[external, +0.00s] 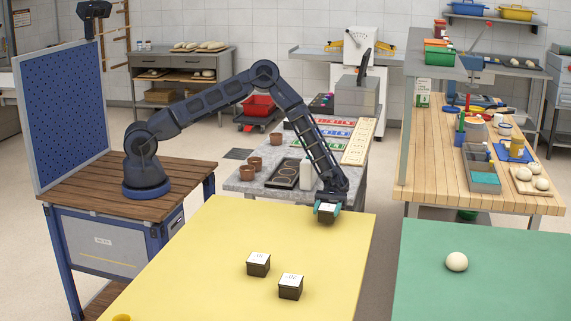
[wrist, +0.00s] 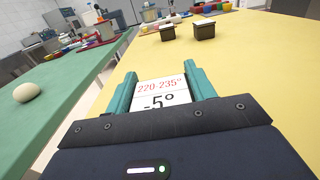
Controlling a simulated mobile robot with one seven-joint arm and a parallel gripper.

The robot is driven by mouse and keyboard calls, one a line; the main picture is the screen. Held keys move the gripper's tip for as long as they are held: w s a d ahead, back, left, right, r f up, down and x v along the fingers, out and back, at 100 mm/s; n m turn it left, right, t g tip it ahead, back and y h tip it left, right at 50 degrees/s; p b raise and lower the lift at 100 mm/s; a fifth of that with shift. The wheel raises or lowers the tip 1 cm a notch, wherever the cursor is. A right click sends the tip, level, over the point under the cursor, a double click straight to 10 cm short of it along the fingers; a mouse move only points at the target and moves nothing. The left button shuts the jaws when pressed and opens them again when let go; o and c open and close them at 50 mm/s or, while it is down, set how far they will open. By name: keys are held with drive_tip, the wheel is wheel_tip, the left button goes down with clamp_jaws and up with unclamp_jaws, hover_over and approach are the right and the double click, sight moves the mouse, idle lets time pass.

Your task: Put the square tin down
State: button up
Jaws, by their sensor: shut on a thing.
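My gripper (external: 327,208) is shut on a small dark square tin (external: 326,216) with a white label on top. The tin is at the far right corner of the yellow table (external: 220,250). I cannot tell whether it touches the surface. In the wrist view the tin's label (wrist: 161,94) reads "220-235°" and "-5°", between the teal fingers of my gripper (wrist: 161,88). Two similar dark tins with white labels stand on the yellow table: one near the middle (external: 258,268), one nearer and to the right (external: 290,291).
A green table (external: 490,285) with a pale dough ball (external: 456,261) stands to the right, across a gap. A grey table (external: 240,185) with pots, a bottle and signs stands behind. The yellow surface around the two standing tins is mostly clear.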

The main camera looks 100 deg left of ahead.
drive_tip(key=shift+f, duration=0.75)
drive_tip(key=shift+f, duration=0.15)
drive_tip(key=o, duration=1.1)
